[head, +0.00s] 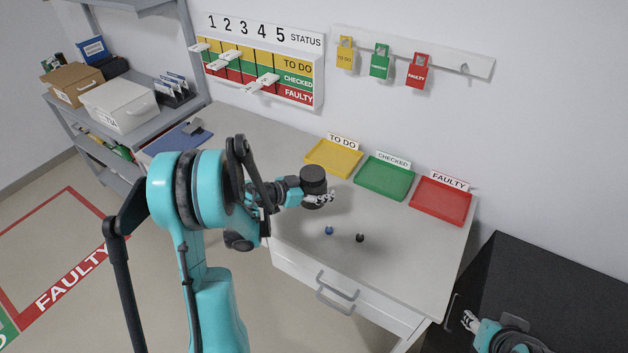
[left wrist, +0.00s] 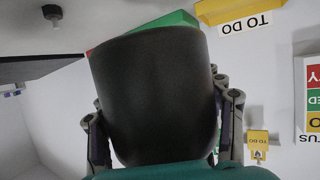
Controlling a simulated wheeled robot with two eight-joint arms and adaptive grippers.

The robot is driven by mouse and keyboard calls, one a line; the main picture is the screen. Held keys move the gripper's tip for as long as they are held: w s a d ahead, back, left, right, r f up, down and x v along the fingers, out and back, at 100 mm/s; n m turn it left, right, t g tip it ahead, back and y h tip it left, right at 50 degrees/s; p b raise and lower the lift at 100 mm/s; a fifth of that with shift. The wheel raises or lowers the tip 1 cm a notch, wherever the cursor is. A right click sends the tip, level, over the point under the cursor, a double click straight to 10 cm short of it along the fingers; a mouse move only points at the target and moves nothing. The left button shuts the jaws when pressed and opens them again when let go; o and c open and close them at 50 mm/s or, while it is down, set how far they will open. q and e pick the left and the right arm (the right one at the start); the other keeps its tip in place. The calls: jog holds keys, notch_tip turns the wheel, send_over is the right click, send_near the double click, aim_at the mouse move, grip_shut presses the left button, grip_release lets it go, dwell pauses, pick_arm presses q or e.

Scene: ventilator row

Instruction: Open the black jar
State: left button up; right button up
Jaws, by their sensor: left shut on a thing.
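The black jar (head: 313,184) is a dark, upright-looking cylinder held above the grey table. My left gripper (head: 320,198) is shut on it, its fingers around the jar's side. In the left wrist view the black jar (left wrist: 155,95) fills the middle, with a finger of my left gripper (left wrist: 160,125) on each side. I cannot make out a separate lid or seam on it. My right gripper (head: 469,321) is low at the right, over the black surface, away from the jar; its fingers are too small to judge.
A blue ball (head: 329,230) and a black ball (head: 360,238) lie on the table (head: 290,232) in front of the jar. Yellow (head: 334,158), green (head: 384,179) and red (head: 440,202) trays stand along the wall. A blue mat (head: 172,142) lies at the left.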

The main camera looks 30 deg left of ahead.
pick_arm(q)
jog(key=shift+s+d+r, duration=0.45)
jog(key=shift+d, duration=0.25)
jog(key=shift+c, duration=0.2)
jog(key=o, duration=0.5)
jog(key=c, duration=0.9)
jog(key=shift+c, duration=0.2)
jog(key=shift+d+r, duration=0.15)
jog(key=shift+d, duration=0.1)
jog(key=s+d+r+n+y, duration=0.1)
jog(key=s+d+r, duration=0.1)
jog(key=d+r, duration=0.1)
jog(key=s+d+r+n+t+y, duration=0.1)
jog(key=s+d+r, duration=0.2)
jog(key=d, duration=0.3)
jog(key=shift+s+d+y, duration=0.25)
jog(key=shift+y, duration=0.15)
